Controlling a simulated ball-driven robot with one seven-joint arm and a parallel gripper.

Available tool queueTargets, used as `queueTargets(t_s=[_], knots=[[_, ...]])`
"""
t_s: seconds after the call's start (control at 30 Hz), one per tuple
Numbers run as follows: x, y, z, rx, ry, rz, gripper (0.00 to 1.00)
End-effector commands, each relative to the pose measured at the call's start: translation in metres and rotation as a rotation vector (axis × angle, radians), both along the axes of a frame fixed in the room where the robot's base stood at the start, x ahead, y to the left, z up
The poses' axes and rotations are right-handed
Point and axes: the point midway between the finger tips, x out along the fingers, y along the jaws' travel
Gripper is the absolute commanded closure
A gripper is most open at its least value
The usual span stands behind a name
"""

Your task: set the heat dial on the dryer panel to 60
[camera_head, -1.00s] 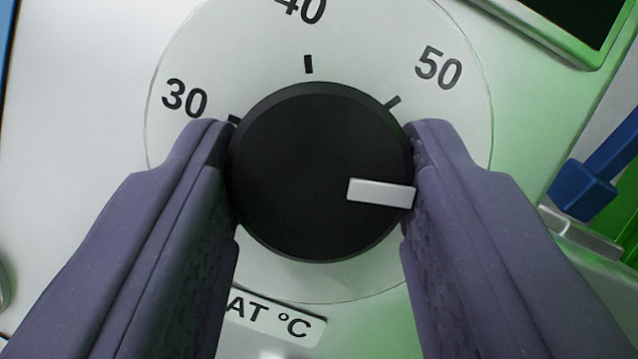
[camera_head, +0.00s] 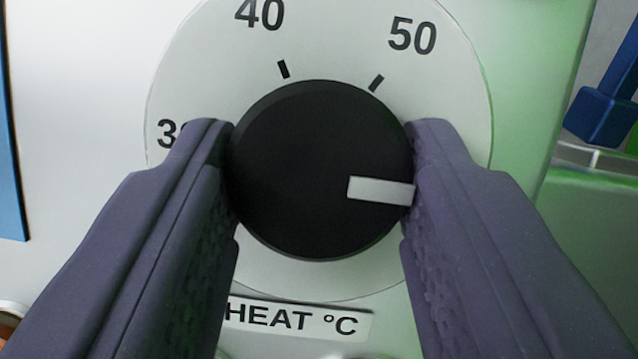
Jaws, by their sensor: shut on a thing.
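The heat dial is a round black knob (camera_head: 310,225) with a white pointer bar (camera_head: 380,190), on a pale round scale plate (camera_head: 335,65). My gripper (camera_head: 321,165) is shut on the knob, one finger touching each side. The pointer points right and slightly down, its outer end against the right finger. It lies clockwise well past the 50 (camera_head: 413,35) and its tick. The 40 (camera_head: 260,14) is at the top, and the 30 (camera_head: 167,132) is partly covered by the left finger. No 60 shows; the right finger hides the scale beside the pointer's end.
A "HEAT °C" label (camera_head: 295,319) sits below the dial on the white panel (camera_head: 80,80). A blue block-shaped part (camera_head: 601,117) stands at the right, beyond the panel's edge. A blue strip (camera_head: 12,150) runs along the left edge.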

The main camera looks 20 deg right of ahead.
Motion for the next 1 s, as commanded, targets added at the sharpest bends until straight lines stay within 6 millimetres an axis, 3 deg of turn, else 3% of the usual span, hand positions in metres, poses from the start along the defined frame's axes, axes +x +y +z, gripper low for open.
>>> queueTargets(t_s=[0.03,0.07,0.17,0.5,0.8,1.0], knots=[[0.000,0.000,-0.004,0.004,0.006,0.000,0.84],[0.000,0.000,-0.004,0.003,0.006,0.000,0.49],[0.000,0.000,-0.003,0.003,0.005,0.000,0.28],[-0.004,0.000,-0.003,0.001,0.003,0.000,0.28],[-0.051,0.008,-0.023,0.004,0.005,-0.002,0.28],[-0.070,0.012,-0.031,0.001,0.004,-0.001,0.28]])
